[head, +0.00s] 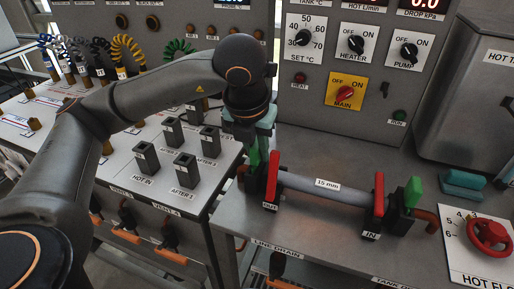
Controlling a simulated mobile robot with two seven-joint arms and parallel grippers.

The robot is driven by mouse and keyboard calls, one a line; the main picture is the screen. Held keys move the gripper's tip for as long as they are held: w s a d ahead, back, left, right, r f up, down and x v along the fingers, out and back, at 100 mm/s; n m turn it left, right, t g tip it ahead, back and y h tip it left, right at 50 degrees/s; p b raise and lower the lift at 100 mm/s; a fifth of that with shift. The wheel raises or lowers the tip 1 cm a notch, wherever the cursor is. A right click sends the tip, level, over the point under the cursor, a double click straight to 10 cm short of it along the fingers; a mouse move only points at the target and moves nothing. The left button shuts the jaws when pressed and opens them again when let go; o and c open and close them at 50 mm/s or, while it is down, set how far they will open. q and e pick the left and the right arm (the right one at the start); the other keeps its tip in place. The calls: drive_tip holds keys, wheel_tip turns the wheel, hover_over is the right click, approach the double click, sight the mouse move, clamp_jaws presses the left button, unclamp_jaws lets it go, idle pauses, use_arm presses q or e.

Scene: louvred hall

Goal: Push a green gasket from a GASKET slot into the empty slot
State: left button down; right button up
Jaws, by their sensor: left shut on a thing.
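My left gripper (256,146) points down at the left end of the 15 mm pipe (325,190), beside the OUT label. It is shut on a green gasket (254,157), which stands at the dark flange block there, next to the red lever. The gripper partly covers this gasket, and I cannot tell how deep it sits. Another green gasket (413,191) stands upright in the dark block at the pipe's right end, by the IN label. I cannot make out any slot labelled GASKET. My right gripper is not in view.
Red levers stand at the OUT end (272,178) and the IN end (379,192). Left of the pipe, several dark square sockets (186,165) stand on a white-topped cabinet. A red valve wheel (489,233) is at right. The metal bench (310,240) is clear in front of the pipe.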

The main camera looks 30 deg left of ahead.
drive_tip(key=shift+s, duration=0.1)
use_arm(q)
drive_tip(key=c, duration=0.7)
unclamp_jaws()
drive_tip(key=shift+r, duration=0.25)
drive_tip(key=p+v, duration=0.1)
drive_tip(key=v, duration=0.1)
drive_tip(key=p+v, duration=0.2)
drive_tip(key=w+p+v, duration=0.1)
drive_tip(key=v, duration=0.1)
drive_tip(key=shift+s+r+p, duration=0.1)
drive_tip(key=shift+r+p, duration=0.2)
drive_tip(key=shift+r, duration=0.05)
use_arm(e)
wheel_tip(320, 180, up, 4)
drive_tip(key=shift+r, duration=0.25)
use_arm(q)
drive_tip(key=a+p+v, duration=0.1)
drive_tip(key=p+v, duration=0.2)
drive_tip(key=v, duration=0.9)
drive_tip(key=shift+s+d+r, duration=0.15)
drive_tip(key=shift+d+r, duration=0.1)
drive_tip(key=shift+d, duration=0.25)
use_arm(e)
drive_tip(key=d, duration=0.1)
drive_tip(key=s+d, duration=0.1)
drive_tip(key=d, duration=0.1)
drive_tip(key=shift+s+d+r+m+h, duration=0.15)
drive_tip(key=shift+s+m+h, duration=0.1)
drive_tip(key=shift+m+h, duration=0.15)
